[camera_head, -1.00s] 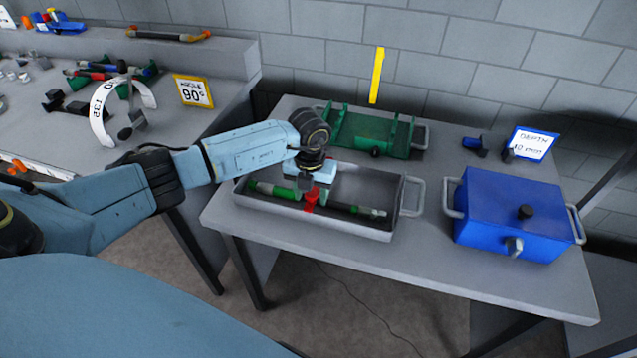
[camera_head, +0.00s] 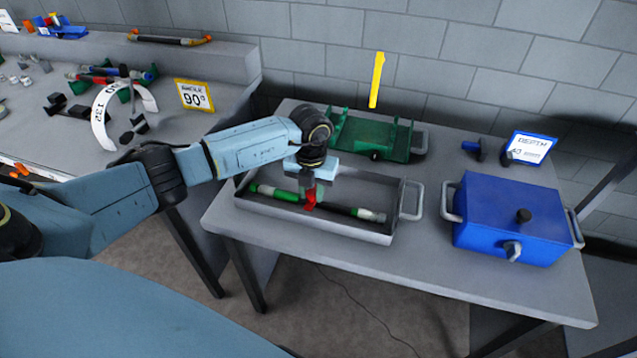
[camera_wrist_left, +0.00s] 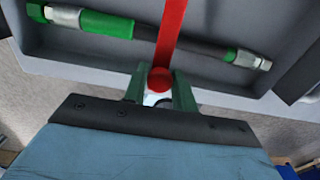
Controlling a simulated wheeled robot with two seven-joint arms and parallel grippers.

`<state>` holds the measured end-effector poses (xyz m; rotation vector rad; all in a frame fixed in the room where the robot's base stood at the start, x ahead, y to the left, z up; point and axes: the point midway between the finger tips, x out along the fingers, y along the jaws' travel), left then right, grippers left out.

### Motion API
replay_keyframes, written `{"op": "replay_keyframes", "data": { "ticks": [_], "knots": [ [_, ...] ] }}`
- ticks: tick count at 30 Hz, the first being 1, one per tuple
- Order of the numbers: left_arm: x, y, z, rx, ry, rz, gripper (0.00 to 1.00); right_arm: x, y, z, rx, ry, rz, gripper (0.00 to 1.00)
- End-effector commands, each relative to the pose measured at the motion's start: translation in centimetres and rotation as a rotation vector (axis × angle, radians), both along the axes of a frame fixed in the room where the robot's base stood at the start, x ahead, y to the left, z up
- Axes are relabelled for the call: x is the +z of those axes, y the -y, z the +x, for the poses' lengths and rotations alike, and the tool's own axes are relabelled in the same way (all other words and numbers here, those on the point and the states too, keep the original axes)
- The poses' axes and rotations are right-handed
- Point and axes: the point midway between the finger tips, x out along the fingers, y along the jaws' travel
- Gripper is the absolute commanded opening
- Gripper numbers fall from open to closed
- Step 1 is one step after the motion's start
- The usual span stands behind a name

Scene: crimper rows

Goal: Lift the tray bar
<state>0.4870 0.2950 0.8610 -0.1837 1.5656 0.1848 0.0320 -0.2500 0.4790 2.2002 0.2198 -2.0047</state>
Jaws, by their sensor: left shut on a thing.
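The tray bar, a dark rod (camera_head: 338,209) with green sleeves and silver ends, lies lengthwise within the outline of the grey tray (camera_head: 372,236). A red handle (camera_head: 310,204) crosses the bar at its middle. My left gripper (camera_head: 311,192) points down over the tray and is shut on the red handle. In the left wrist view, the handle's round red end (camera_wrist_left: 160,79) sits between the fingers, and the bar (camera_wrist_left: 192,45) runs across beyond them. I cannot tell whether the bar touches the tray floor. My right gripper is not in view.
A blue lidded box (camera_head: 500,222) stands to the tray's right. A green fixture (camera_head: 355,137) is behind the tray, below a floating yellow marker (camera_head: 376,80). A depth sign (camera_head: 532,147) stands at the back right. The table's front strip (camera_head: 440,270) is clear.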

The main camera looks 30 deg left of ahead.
Motion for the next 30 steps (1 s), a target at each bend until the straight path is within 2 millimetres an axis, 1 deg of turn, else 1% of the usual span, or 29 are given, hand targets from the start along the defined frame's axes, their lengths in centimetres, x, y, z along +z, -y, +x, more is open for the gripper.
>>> {"op": "replay_keyframes", "data": {
  "ticks": [1,30],
  "knots": [
    [0.7,-0.1,0.4,0.002,0.008,0.0,0.16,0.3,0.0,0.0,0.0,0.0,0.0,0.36],
    [6.7,-0.7,3.1,0.001,0.006,0.0,0.16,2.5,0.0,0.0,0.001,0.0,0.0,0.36]
  ]
}}
